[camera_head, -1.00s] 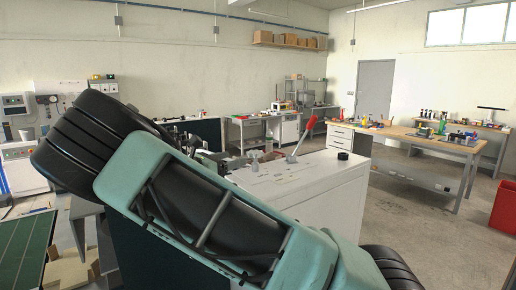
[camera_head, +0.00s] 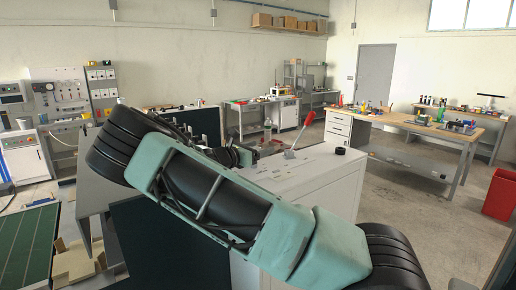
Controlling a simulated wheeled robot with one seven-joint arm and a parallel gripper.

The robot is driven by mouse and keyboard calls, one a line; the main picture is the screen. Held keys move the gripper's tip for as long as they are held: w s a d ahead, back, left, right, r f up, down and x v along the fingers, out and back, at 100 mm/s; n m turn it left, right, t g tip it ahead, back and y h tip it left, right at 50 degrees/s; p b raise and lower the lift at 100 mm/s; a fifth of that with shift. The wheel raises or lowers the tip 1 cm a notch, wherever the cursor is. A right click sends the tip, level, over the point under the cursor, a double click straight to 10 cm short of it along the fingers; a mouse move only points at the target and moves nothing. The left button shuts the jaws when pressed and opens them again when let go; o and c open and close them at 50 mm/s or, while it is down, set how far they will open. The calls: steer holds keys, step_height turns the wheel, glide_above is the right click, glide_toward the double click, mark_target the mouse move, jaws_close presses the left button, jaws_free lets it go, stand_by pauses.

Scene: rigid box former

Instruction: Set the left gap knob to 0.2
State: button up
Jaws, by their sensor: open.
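The box former (camera_head: 318,178) is a white cabinet with a red-handled lever (camera_head: 299,133) rising from its top. I cannot make out the left gap knob or its scale; the far left part of the top is largely covered by my arm. My gripper (camera_head: 243,157) is a small dark shape at the far left edge of the cabinet top, just beyond my teal arm link. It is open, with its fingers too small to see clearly. I cannot tell whether it touches anything.
A round black piece (camera_head: 340,151) sits on the cabinet top at right. A wooden workbench (camera_head: 425,130) with tools stands behind to the right, and a red bin (camera_head: 499,194) at far right. A green-topped table (camera_head: 27,248) is at lower left. Floor is clear between cabinet and bin.

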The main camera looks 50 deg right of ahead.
steer(key=c, duration=1)
steer(key=shift+o, duration=0.2)
